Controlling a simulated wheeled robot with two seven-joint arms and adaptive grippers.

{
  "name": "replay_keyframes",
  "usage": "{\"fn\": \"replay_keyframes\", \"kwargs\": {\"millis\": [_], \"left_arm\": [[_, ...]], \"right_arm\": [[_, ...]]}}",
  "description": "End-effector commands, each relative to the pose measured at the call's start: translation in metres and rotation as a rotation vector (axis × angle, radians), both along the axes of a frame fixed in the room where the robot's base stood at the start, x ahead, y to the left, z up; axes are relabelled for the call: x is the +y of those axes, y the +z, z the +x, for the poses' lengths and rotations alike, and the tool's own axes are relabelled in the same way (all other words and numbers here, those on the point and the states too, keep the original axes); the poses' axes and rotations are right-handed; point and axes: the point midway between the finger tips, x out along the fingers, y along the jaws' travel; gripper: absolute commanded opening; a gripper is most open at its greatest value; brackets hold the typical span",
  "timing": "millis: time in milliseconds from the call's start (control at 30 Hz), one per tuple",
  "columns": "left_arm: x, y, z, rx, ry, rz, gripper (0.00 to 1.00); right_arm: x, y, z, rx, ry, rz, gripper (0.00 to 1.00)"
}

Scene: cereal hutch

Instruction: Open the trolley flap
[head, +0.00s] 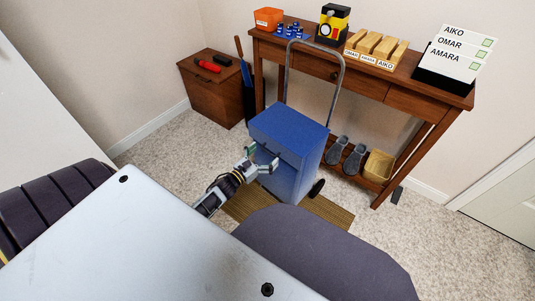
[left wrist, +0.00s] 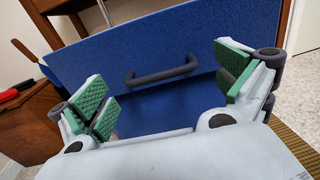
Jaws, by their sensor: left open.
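The blue trolley (head: 300,178) stands on the floor with its tall grey push bar (head: 341,85) at the back. Its flap (left wrist: 215,40) is the upper front panel and looks shut, with a lower blue face beneath it. A dark bar handle (left wrist: 162,70) crosses the flap. My left gripper (head: 262,160) is at the trolley's upper front and open. In the left wrist view its green-padded fingers (left wrist: 165,88) are spread to either side of the handle, with nothing held between them. Contact with the flap cannot be told. My right gripper is not in view.
The trolley stands at a brown striped mat (head: 325,217). Behind it is a wooden console table (head: 395,90) with boxes and name cards, and slippers (head: 353,160) on its lower shelf. A wooden cabinet (head: 210,93) stands behind left. A dark rounded seat (head: 320,260) is in front.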

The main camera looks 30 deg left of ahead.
Motion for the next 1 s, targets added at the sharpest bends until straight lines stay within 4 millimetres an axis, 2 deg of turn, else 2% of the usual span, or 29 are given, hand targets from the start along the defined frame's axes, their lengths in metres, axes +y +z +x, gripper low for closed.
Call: {"fn": "replay_keyframes", "kwargs": {"millis": [200, 600, 1000], "left_arm": [[-0.002, 0.0, 0.013, 0.0, 0.0, 0.001, 1.0], [-0.003, 0.0, 0.016, 0.0, 0.0, 0.001, 1.0], [-0.003, 0.0, 0.016, 0.0, 0.001, 0.001, 0.5]], "right_arm": [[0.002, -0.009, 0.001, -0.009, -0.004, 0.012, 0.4], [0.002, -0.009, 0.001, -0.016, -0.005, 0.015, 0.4], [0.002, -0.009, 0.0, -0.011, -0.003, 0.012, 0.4]]}}
